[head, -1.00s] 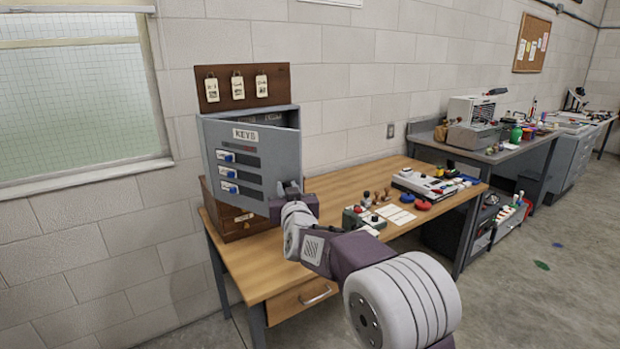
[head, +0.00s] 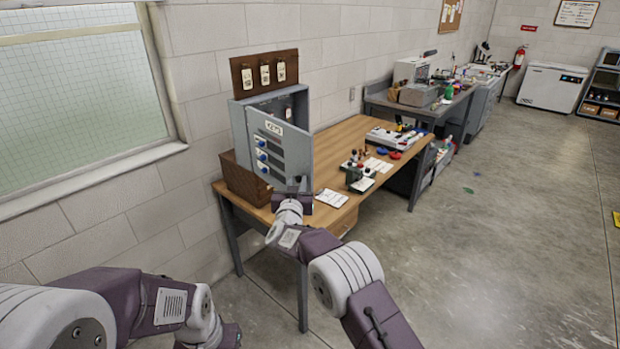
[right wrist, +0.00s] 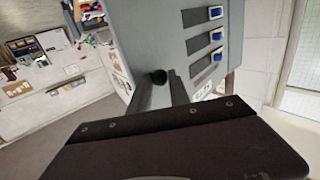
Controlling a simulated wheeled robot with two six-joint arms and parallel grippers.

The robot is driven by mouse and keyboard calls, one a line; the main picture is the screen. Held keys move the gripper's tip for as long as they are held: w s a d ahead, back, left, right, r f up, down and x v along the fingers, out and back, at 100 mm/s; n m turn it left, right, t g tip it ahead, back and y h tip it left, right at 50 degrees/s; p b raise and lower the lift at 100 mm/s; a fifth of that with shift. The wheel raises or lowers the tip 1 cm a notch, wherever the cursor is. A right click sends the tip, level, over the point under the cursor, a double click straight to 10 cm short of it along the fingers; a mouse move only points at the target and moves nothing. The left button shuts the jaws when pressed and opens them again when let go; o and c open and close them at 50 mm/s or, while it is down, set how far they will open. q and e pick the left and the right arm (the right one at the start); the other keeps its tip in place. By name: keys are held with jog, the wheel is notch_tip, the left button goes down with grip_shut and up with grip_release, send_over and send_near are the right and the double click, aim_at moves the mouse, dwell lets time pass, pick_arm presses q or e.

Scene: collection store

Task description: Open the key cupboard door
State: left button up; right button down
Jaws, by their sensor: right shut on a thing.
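The grey key cupboard (head: 240,128) stands at the back left of the wooden desk, against the wall. Its door (head: 285,150), with a KEYS label and blue-and-white tags, stands partly open, swung out toward me, and the dark inside shows behind it. My right gripper (head: 300,187) is at the door's lower free edge. In the right wrist view the fingers (right wrist: 163,92) are shut on the dark door knob (right wrist: 158,76), close to the door face. My left gripper (head: 215,338) is low at the bottom edge of the head view, away from the cupboard; its fingertips are hidden.
A brown wooden box (head: 240,180) sits under the cupboard on the desk (head: 345,135). A notepad (head: 331,198), small stamps and a white device (head: 392,138) lie to the right. A wall board (head: 264,72) with tags hangs above.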

pick_arm(q)
jog(key=shift+r, duration=0.15)
pick_arm(e)
jog(key=shift+a+r, duration=0.5)
jog(key=shift+r, duration=0.2)
jog(key=c, duration=1.3)
grip_release()
jog(key=shift+w+a+y, duration=0.15)
jog(key=shift+y, duration=0.15)
jog(key=shift+o, duration=0.2)
jog(key=shift+w+a+f, duration=0.3)
jog(key=shift+a+f, duration=0.05)
jog(key=shift+a, duration=0.1)
pick_arm(q)
jog(key=shift+w+a, duration=0.3)
pick_arm(e)
jog(key=shift+s+d, duration=0.1)
jog(key=shift+d, duration=0.15)
jog(key=shift+f, duration=0.1)
